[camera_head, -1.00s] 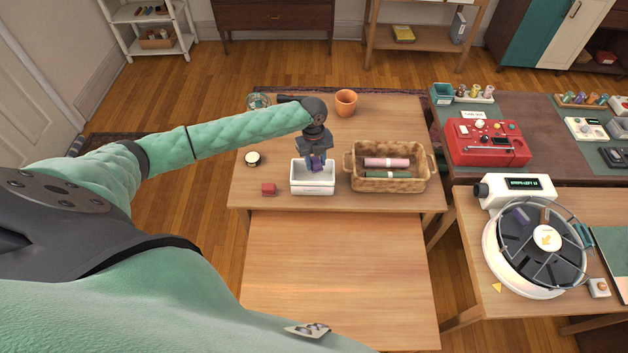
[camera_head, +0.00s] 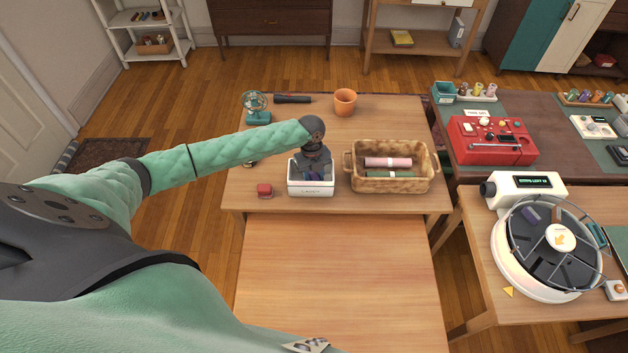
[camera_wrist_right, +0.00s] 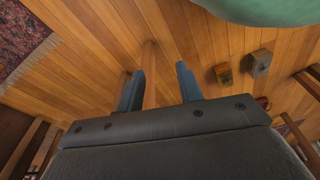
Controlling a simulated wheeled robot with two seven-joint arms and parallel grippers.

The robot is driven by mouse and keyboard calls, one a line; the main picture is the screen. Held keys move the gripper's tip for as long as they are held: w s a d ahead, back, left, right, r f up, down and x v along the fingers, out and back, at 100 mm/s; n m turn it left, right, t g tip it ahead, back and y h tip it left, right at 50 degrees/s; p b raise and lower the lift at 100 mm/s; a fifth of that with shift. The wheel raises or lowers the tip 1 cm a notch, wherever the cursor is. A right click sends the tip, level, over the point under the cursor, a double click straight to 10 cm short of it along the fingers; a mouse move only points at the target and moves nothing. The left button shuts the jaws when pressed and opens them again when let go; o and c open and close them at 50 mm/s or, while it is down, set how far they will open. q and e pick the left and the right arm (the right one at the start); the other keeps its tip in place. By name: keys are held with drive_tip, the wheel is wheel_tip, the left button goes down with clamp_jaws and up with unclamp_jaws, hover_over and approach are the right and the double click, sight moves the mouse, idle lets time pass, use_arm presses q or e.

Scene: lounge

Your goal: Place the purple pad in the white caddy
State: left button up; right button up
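The white caddy (camera_head: 311,191) stands near the front edge of the far wooden table in the head view. My left gripper (camera_head: 312,174) reaches down into it from above, and its fingertips are largely hidden. A little purple of the pad (camera_head: 327,177) shows at the gripper inside the caddy. Whether the fingers still grip the pad cannot be seen. My right gripper (camera_wrist_right: 159,85) is open and empty in the right wrist view, above the wooden floor and away from the caddy.
A wicker basket (camera_head: 391,186) with pink and green rolls stands just right of the caddy. A small red object (camera_head: 264,191) lies to its left. Behind are an orange cup (camera_head: 345,102) and a teal fan (camera_head: 257,110). The near table (camera_head: 335,285) is clear.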

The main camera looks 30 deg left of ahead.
sight(314, 175)
use_arm(q)
drive_tip(key=shift+f, duration=0.3)
use_arm(e)
drive_tip(key=shift+w+a+r, duration=0.25)
drive_tip(key=shift+r, duration=0.3)
use_arm(q)
drive_tip(key=shift+f, duration=0.2)
use_arm(e)
drive_tip(key=shift+w, duration=0.1)
use_arm(q)
drive_tip(key=o, duration=1)
drive_tip(key=shift+c, duration=0.2)
use_arm(e)
drive_tip(key=shift+w+r, duration=0.1)
use_arm(q)
drive_tip(key=shift+r, duration=0.15)
